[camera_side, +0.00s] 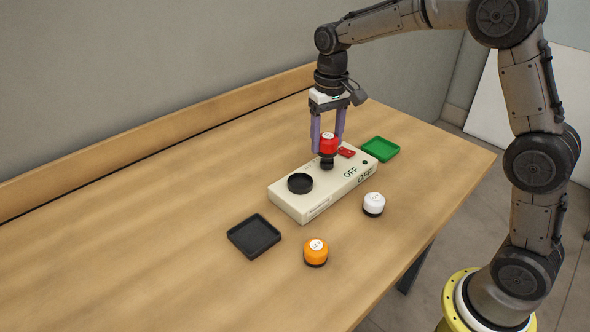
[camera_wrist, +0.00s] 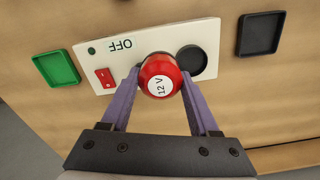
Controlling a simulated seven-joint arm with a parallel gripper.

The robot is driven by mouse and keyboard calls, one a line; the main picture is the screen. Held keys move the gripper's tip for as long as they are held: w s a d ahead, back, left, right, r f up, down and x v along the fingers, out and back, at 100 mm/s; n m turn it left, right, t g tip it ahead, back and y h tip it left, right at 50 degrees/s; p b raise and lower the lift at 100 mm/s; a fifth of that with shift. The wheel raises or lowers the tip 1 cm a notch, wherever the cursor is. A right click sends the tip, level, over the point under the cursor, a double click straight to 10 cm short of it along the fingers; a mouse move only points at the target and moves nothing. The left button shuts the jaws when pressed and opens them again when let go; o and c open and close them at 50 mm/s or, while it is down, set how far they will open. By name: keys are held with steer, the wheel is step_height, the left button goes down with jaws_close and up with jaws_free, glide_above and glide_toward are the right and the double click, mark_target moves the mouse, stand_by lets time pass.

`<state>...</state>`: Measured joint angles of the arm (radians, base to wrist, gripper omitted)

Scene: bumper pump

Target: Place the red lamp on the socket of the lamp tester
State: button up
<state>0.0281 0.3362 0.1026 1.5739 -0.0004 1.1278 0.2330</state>
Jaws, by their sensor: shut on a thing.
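The red lamp (camera_side: 328,143), with a dark base, is held upright between the fingers of my gripper (camera_side: 328,150), which is shut on it. The lamp tester (camera_side: 312,205) is a cream box. Its round black socket (camera_side: 300,183) is empty and lies to the left of the lamp; in the wrist view the socket (camera_wrist: 192,59) is to the right of the lamp. The lamp is over the tester's top; whether its base touches it is unclear.
The tester has a red switch (camera_side: 346,152) and reads OFF. A green tray (camera_side: 381,149) stands behind it and a black tray (camera_side: 254,236) in front at left, both empty. A white lamp (camera_side: 373,204) and an orange lamp (camera_side: 316,252) stand on the table. The table's left part is clear.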

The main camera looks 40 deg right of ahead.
steer(key=w+f, duration=0.4)
steer(key=w, duration=0.4)
glide_above(289, 169)
steer(key=f, duration=0.4)
steer(key=shift+s+f, duration=0.3)
steer(key=shift+s, duration=0.1)
steer(key=shift+w+f, duration=0.45)
steer(key=shift+f, duration=1.6)
steer(key=shift+f, duration=0.15)
steer(key=o, duration=1.4)
steer(key=shift+o, duration=0.2)
step_height(289, 169, up, 12)
steer(key=shift+r, duration=0.25)
